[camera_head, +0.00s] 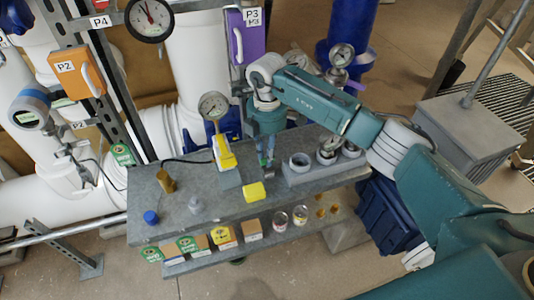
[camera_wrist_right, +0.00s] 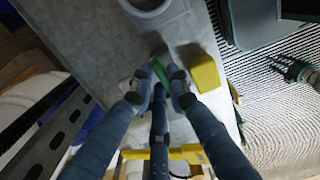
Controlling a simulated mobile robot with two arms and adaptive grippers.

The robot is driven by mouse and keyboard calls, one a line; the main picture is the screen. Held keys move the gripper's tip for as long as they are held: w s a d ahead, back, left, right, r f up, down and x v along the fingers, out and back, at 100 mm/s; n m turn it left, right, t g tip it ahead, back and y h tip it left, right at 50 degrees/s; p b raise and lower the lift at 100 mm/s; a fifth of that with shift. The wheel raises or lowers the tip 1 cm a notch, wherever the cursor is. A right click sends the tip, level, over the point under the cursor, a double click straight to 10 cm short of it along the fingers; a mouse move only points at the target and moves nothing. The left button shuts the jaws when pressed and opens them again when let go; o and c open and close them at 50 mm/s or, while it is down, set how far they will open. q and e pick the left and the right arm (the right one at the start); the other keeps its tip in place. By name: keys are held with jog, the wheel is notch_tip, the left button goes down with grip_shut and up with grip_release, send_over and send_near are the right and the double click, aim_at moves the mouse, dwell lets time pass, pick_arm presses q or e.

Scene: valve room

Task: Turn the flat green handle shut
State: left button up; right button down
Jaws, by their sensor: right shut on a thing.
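In the right wrist view, the flat green handle (camera_wrist_right: 158,70) shows as a narrow green strip between my fingertips, above the grey bench top. My right gripper (camera_wrist_right: 160,84) is shut on it, and the fingers hide part of it. In the head view, my right gripper (camera_head: 267,162) points down at the bench, behind the yellow block and left of the grey socket block. The handle cannot be made out clearly there. My left gripper is not in view.
A yellow block (camera_head: 255,192) sits close to my right gripper. A yellow-bodied gauge (camera_head: 213,106) stands left of it, and a grey socket block (camera_head: 325,165) right. A brass piece (camera_head: 166,181) and blue cap (camera_head: 151,217) stand at the left of the grey bench (camera_head: 215,218).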

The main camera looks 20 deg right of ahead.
jog(key=shift+r+m, duration=0.1)
jog(key=shift+m, duration=0.2)
dwell(0.4)
jog(key=c, duration=1.7)
grip_release()
jog(key=shift+o, duration=0.2)
notch_tip(320, 180, up, 12)
